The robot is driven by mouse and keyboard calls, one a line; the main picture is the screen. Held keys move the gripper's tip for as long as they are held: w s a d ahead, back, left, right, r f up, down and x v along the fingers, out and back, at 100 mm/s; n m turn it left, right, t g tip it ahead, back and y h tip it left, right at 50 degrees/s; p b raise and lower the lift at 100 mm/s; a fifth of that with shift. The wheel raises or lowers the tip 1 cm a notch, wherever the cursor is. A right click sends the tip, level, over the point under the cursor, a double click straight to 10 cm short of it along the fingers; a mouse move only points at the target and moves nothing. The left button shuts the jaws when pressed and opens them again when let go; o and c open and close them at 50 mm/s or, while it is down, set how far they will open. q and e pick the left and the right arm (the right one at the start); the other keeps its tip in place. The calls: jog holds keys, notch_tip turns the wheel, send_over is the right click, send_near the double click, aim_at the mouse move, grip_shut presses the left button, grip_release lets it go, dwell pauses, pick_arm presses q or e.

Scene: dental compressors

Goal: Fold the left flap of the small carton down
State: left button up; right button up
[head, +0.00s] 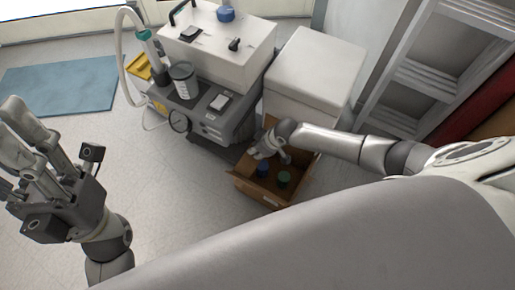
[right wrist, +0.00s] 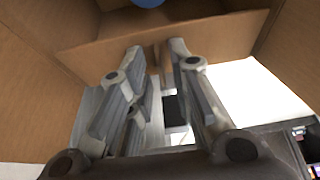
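The small carton (head: 258,191) is a brown open-topped box on the floor at the middle right of the head view. Inside it stand a blue-topped item (head: 263,169) and a green-topped item (head: 283,177). My right gripper (head: 262,150) is at the carton's left and far side, and it hides part of the flaps there. In the right wrist view my right gripper (right wrist: 157,52) has its fingers apart, with cardboard panels (right wrist: 215,38) beyond and beside the tips. Contact with the flap cannot be told. My left gripper (head: 22,118) is raised at the left, fingers apart and empty.
A grey compressor cart (head: 215,122) with a white top unit (head: 222,45) stands left of the carton. A white box (head: 310,75) stands behind the carton. Shelving (head: 425,75) is at the right. The floor at the left is clear around a blue mat (head: 65,85).

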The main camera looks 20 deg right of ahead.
dwell(0.3)
jog(key=v, duration=1.2)
dwell(0.4)
